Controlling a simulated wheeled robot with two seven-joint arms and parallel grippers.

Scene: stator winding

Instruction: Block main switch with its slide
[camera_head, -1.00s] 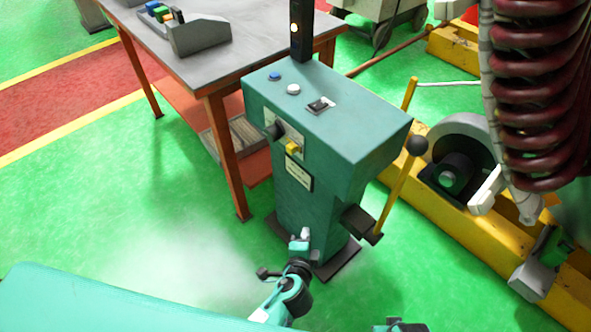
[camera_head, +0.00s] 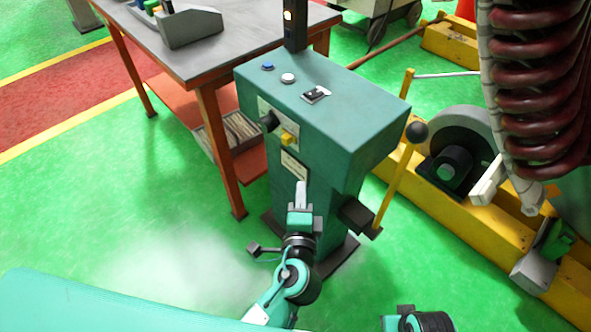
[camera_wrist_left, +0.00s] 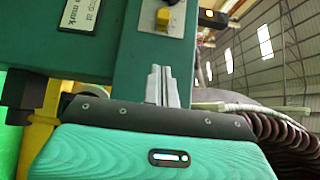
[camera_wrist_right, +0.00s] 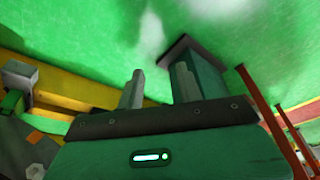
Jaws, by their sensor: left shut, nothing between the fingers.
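The black main switch knob (camera_head: 270,122) sits on the front panel of the green cabinet (camera_head: 350,125). The yellow slide (camera_head: 287,139) is just below it, to the right. The slide also shows at the top of the left wrist view (camera_wrist_left: 155,20), with the knob (camera_wrist_left: 170,2) cut by the edge. My left gripper (camera_head: 301,184) is shut and empty, pointing up in front of the cabinet, below the slide and apart from it. My right gripper (camera_wrist_right: 160,88) looks open and empty low in front of the cabinet; only its arm shows in the head view.
A label plate (camera_head: 294,165) is below the slide. A yellow lever (camera_head: 397,165) with a black ball stands at the cabinet's right. A metal table (camera_head: 190,62) is behind left. A yellow machine frame (camera_head: 480,228) and a dark red coiled hose (camera_head: 535,85) are at right.

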